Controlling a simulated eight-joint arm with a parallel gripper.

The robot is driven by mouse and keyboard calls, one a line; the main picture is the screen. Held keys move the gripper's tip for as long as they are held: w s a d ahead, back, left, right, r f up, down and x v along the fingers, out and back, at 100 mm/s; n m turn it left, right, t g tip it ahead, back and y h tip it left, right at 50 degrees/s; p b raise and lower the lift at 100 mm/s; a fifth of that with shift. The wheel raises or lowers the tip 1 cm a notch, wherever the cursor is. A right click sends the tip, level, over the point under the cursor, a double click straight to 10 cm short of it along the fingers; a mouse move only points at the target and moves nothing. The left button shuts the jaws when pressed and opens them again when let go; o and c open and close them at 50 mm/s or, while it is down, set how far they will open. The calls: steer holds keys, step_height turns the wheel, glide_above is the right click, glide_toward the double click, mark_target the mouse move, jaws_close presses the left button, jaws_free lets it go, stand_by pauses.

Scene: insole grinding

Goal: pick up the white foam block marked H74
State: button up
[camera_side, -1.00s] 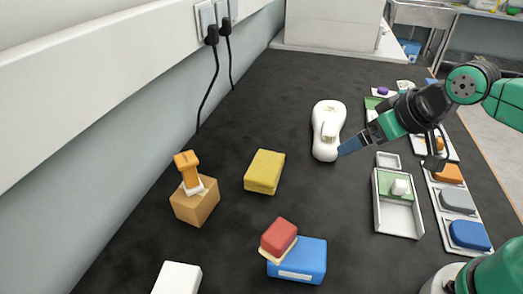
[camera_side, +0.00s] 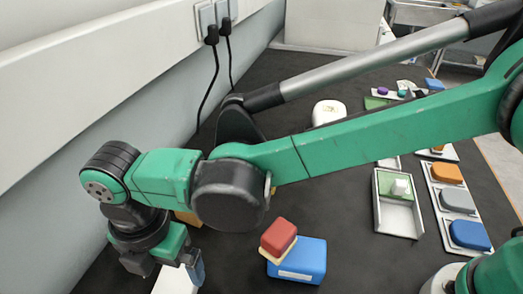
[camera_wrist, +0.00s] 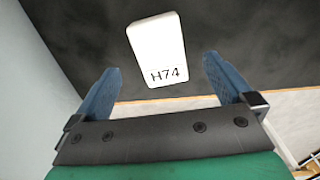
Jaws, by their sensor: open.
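The white foam block marked H74 (camera_wrist: 157,50) lies on the dark mat, between and beyond my fingertips in the wrist view. Its black marking is readable. In the side view part of the white block (camera_side: 172,281) shows at the bottom edge, the rest hidden by my gripper or cut off by the frame. My gripper (camera_wrist: 160,80) is open and empty, its two blue fingers on either side of the block's picture with a gap to it. In the side view my gripper (camera_side: 175,268) hangs pointing down, by the block; I cannot tell the exact height.
A blue box (camera_side: 300,262) with a red-topped sponge (camera_side: 279,237) leaning on it lies to the right. A tan box (camera_side: 188,218) is mostly hidden behind my arm. The wall (camera_side: 60,150) runs close on the left. Trays (camera_side: 400,215) stand at right.

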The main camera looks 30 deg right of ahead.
mark_target(172, 291)
steer(key=shift+s+a+f+n, duration=0.3)
steer(key=shift+a+f, duration=0.2)
steer(key=shift+f, duration=2.65)
steer(key=shift+c, duration=0.2)
steer(key=c, duration=1.1)
